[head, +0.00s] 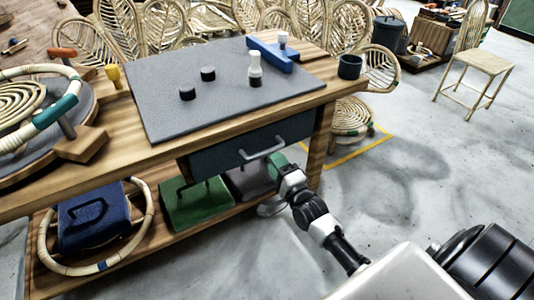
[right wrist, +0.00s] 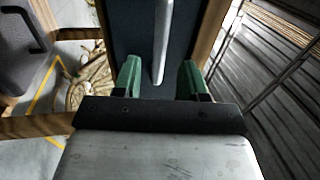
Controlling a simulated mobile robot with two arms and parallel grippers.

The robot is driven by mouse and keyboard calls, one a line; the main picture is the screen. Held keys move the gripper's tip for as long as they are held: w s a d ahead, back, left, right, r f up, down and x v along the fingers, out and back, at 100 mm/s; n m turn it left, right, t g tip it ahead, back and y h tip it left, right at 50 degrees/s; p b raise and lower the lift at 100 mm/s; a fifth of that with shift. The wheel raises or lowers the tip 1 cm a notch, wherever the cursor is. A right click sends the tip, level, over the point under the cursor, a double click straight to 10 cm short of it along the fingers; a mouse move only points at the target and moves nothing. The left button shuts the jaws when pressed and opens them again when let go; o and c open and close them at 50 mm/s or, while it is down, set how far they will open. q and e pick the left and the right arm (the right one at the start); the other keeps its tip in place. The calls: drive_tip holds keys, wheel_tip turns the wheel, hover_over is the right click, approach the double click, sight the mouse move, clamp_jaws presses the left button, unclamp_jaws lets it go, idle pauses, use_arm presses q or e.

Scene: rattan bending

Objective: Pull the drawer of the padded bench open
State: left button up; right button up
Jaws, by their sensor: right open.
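The padded bench (head: 165,150) has a wooden top with a grey pad (head: 215,95). Its dark drawer (head: 222,157) sits under the top's front edge and looks shut. A silver bar handle (head: 262,149) is on the drawer front. My right gripper (head: 280,162) is just below and beside the handle, at its right end. In the right wrist view, my right gripper (right wrist: 160,78) is open, with green fingers on either side of the handle (right wrist: 162,40). The drawer front (right wrist: 133,30) lies beyond them. I cannot tell whether a finger touches the handle. My left gripper is not in view.
On the bench are a blue tool (head: 270,55), a white bottle (head: 255,68), black pucks (head: 208,74) and a dark cup (head: 350,66). Green (head: 200,205) and blue (head: 92,218) cases stand on the lower shelf. The floor to the right is mostly clear.

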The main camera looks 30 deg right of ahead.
sight(267, 151)
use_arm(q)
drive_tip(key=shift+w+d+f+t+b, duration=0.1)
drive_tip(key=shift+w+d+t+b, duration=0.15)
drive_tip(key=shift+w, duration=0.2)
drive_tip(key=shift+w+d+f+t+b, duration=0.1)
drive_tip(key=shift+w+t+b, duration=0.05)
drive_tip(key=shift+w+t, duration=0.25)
use_arm(e)
drive_tip(key=shift+w+r, duration=0.25)
drive_tip(key=shift+w, duration=1.1)
drive_tip(key=shift+w+r, duration=0.2)
drive_tip(key=shift+w, duration=1.1)
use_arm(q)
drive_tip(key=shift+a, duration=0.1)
use_arm(e)
clamp_jaws()
